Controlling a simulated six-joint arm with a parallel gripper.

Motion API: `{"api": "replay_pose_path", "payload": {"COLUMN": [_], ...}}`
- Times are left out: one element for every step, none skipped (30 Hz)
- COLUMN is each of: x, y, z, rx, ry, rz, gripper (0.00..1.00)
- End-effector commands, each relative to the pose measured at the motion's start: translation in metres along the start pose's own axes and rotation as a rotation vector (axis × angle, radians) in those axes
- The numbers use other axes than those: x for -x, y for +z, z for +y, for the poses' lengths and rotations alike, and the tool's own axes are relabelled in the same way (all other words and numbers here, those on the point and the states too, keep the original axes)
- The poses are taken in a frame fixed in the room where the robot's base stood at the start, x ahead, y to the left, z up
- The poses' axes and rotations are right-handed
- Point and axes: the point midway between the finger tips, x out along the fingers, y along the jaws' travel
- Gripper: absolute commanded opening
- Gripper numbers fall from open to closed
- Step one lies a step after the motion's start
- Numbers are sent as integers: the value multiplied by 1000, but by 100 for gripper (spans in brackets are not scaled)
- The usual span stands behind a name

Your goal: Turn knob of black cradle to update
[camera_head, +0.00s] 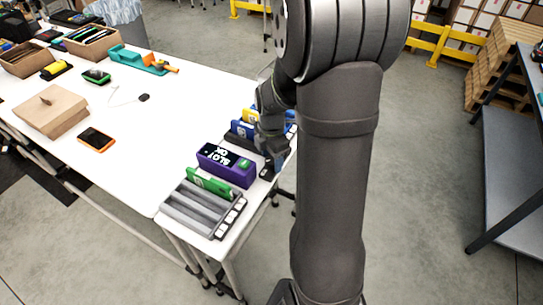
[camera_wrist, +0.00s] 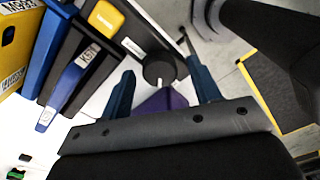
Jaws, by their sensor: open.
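My gripper (camera_wrist: 163,88) is open, with one blue finger on each side of the knob; a gap shows on both sides and I see no contact. In the head view my gripper (camera_head: 271,163) points down at the table edge and hides the knob and part of the cradle.
A grey slotted tray (camera_head: 196,213) with a green card lies nearer. A phone (camera_head: 96,139) and cardboard boxes (camera_head: 50,111) lie left. The table middle is mostly clear.

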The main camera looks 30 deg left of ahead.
Motion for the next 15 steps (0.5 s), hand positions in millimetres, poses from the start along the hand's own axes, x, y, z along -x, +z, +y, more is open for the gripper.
{"api": "replay_pose_path", "payload": {"x": [0,0,0,0,0,0,0,0,0,0,0,0,0,0,0], "y": [0,0,0,0,0,0,0,0,0,0,0,0,0,0,0], "z": [0,0,0,0,0,0,0,0,0,0,0,0,0,0,0], "rx": [0,0,0,0,0,0,0,0,0,0,-1,-3,-5,-9,-16], "ry": [0,0,0,0,0,0,0,0,0,0,0,0,0,0,0], "rz": [0,0,0,0,0,0,0,0,0,0,0,0,0,0,0], "gripper": [57,51,43,37,31,24,18,12,12,12,12,12,12,12,12]}}
